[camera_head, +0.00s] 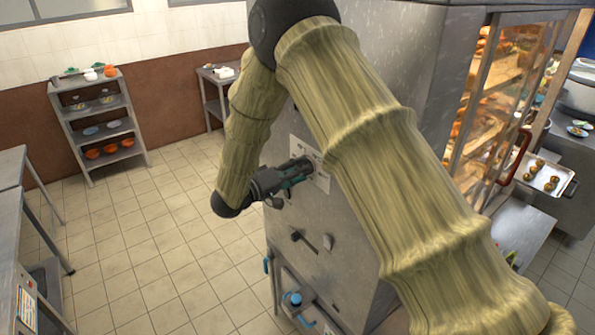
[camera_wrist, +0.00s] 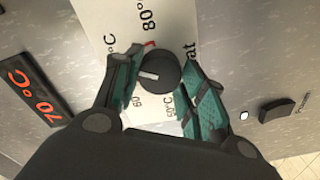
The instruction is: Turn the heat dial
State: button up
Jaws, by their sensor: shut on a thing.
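The heat dial (camera_wrist: 158,74) is a round black knob with a white pointer mark, set on a white scale plate (camera_wrist: 95,18) with temperature marks. In the wrist view, the pointer lies toward the left of the picture and an 80°C mark stands above the dial. My gripper (camera_wrist: 161,66) has its green-padded fingers on either side of the dial, shut on it. In the head view, my gripper (camera_head: 303,170) meets the white plate (camera_head: 318,178) on the steel cabinet (camera_head: 340,225), and the dial is hidden there.
A display (camera_wrist: 34,90) reads 70 °C in orange. A black power knob (camera_wrist: 277,110) sits right of the dial, beside a small white light (camera_wrist: 243,115). A glass-fronted food case (camera_head: 497,100) stands right. A shelf rack (camera_head: 100,125) stands far left; the tiled floor between is clear.

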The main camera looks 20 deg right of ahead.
jog(key=o, duration=1.1)
jog(key=shift+d, duration=0.1)
jog(key=v, duration=1.2)
